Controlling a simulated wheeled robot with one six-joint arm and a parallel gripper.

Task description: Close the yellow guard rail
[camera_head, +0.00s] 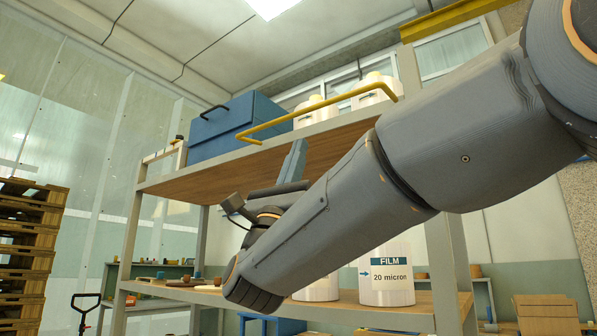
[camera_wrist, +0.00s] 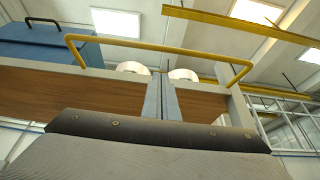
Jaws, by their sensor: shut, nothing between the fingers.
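The yellow guard rail (camera_head: 318,116) is a thin bar with bent ends at the front of the upper shelf. In the wrist view the rail (camera_wrist: 160,47) runs across above the shelf edge, with both ends bending down towards it. My gripper (camera_head: 297,148) points upward below the rail in the head view. Its two fingers (camera_wrist: 163,80) are together and empty in the wrist view, with their tips below the bar in the picture. I cannot tell whether they touch it. My forearm hides part of the shelf's front.
A blue box (camera_head: 236,124) and white rolls (camera_head: 374,88) stand on the upper shelf (camera_head: 215,172). A film roll (camera_head: 386,284) stands on the lower shelf. Stacked pallets (camera_head: 27,240) are at far left. A yellow overhead beam (camera_wrist: 240,28) crosses above.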

